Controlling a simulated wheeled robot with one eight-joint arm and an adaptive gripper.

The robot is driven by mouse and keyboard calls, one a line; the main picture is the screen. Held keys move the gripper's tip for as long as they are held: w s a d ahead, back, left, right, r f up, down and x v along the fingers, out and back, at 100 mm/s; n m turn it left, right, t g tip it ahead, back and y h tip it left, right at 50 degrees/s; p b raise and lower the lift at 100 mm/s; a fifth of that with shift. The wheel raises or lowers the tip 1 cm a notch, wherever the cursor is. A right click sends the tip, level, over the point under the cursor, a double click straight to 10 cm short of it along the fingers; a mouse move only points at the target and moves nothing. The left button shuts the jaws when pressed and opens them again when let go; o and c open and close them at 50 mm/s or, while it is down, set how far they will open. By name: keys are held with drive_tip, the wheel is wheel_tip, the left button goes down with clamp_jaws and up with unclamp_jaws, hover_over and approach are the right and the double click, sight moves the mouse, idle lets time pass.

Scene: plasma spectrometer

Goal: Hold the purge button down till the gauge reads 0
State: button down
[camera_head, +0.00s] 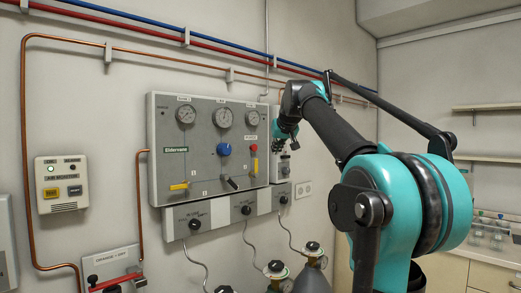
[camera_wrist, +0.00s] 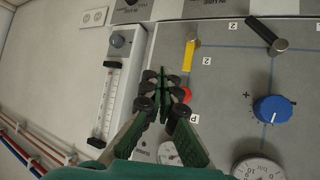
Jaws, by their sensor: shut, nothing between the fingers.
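The red purge button (camera_head: 254,148) is on the right side of the grey gauge panel, below the right-hand gauge (camera_head: 252,118). In the wrist view the red button (camera_wrist: 186,95) shows just right of my fingers, partly hidden by them. My gripper (camera_wrist: 162,85) is shut and empty, its tips in front of the panel's edge beside the button. Whether they touch anything cannot be told. The right-hand gauge (camera_wrist: 169,153) is partly covered by a finger in the wrist view. Its reading is too small to make out in either view.
A yellow lever (camera_wrist: 190,52) and a blue knob (camera_wrist: 270,109) stick out near the button. A flowmeter (camera_wrist: 107,95) stands beside the panel. An air monitor (camera_head: 61,184) hangs at the left. Gas cylinders (camera_head: 312,262) stand below with hoses.

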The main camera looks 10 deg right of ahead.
drive_tip(key=shift+d+r, duration=0.15)
drive_tip(key=shift+r, duration=0.1)
approach(256, 150)
drive_tip(key=shift+w+d+f, duration=0.2)
drive_tip(key=shift+w+f, duration=0.85)
drive_tip(key=shift+w+d+f, duration=0.25)
drive_tip(key=shift+w+f, duration=0.75)
drive_tip(key=shift+w, duration=0.05)
drive_tip(key=shift+w+a, duration=0.3)
drive_tip(key=shift+w, duration=0.05)
drive_tip(key=shift+w+a, duration=0.35)
drive_tip(key=shift+w, duration=0.1)
idle(1.1)
idle(0.3)
drive_tip(key=shift+s+d, duration=0.6)
drive_tip(key=shift+s, duration=0.2)
